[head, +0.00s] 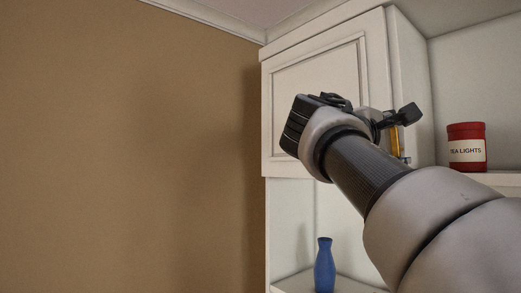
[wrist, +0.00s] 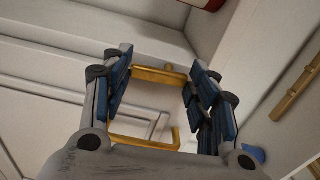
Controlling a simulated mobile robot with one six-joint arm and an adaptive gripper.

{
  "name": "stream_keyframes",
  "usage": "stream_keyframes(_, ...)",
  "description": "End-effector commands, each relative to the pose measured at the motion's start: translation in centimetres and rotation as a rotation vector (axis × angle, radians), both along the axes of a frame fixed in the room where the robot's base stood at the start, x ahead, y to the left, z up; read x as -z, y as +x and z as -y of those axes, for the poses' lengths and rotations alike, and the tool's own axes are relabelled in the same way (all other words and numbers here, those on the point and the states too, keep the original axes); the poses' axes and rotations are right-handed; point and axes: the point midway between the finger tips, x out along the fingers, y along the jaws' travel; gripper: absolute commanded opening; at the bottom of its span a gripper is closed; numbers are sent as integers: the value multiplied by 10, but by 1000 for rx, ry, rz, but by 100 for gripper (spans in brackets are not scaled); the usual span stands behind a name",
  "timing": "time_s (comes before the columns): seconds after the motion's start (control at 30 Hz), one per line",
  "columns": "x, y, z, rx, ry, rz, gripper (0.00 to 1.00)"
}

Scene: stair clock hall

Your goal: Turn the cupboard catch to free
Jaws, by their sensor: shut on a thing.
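The white wall cupboard (head: 318,82) has a panelled door, and my wrist covers the door's lower right part. In the wrist view, my gripper (wrist: 160,77) is shut on the brass cupboard catch (wrist: 158,76), whose bar spans between the blue finger pads. A second brass length with a bent end (wrist: 148,142) shows lower between the fingers. In the head view, a small yellow brass piece (head: 395,143) shows just behind my wrist. My fingertips are hidden there. I cannot tell which way the catch points.
A blue vase (head: 324,266) stands on the shelf below the cupboard. Another brass bar (wrist: 298,88) lies at the right of the wrist view. The brown wall (head: 130,150) at left is bare.

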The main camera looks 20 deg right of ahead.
Motion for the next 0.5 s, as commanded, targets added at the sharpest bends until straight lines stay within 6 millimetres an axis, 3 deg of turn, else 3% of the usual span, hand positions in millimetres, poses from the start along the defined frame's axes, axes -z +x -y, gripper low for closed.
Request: stream_keyframes(0.5, 0, -1, 1, 1, 28, 67, 30)
